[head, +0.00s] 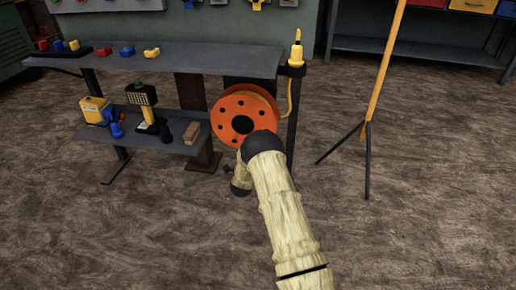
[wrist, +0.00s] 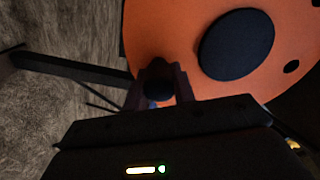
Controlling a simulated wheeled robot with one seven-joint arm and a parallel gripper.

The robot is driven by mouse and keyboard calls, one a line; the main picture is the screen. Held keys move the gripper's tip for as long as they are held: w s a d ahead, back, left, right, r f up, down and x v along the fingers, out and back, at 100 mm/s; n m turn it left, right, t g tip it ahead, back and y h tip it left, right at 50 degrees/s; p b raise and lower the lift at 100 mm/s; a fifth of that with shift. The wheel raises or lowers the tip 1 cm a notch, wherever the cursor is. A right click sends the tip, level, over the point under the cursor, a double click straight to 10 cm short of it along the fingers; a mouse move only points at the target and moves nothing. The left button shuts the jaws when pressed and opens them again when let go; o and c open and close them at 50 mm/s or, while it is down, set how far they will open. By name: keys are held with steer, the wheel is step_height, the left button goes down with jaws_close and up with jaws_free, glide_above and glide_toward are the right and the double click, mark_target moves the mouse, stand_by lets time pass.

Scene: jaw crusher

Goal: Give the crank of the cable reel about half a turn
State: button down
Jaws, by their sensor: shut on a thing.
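The cable reel (head: 233,108) is an orange disc with dark holes and a dark hub, mounted at the right end of the workbench. In the wrist view its orange face (wrist: 180,30) fills the upper right, with the dark round hub (wrist: 236,45) at its middle. My gripper (wrist: 157,82) is at the lower left part of the reel's face, its two fingers shut on the dark crank knob (wrist: 158,88). In the head view my arm's end hides the gripper and the crank, in front of the reel's lower right edge.
The workbench (head: 180,60) has a lower shelf with a yellow box (head: 93,108), a lamp-like device (head: 143,97) and a brown block (head: 191,132). A dark post (head: 291,125) with a yellow tool (head: 296,50) stands right of the reel. A yellow pole on a tripod (head: 368,125) stands farther right. The floor in front is clear.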

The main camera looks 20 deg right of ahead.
steer(key=shift+w+a+f+m+b, duration=0.15)
steer(key=shift+w+a+f+m, duration=0.15)
steer(key=shift+a+m, duration=0.5)
steer(key=shift+w+a+f+m+b, duration=0.3)
steer(key=shift+a+m, duration=0.2)
steer(key=shift+m, duration=0.5)
steer(key=shift+w+a+f+m+b, duration=0.15)
steer(key=shift+w+a+m, duration=0.25)
steer(key=shift+a+m, duration=0.4)
steer(key=shift+d+f, duration=0.1)
steer(key=c, duration=1.2)
jaws_free()
steer(key=shift+o, duration=0.2)
steer(key=shift+r, duration=0.2)
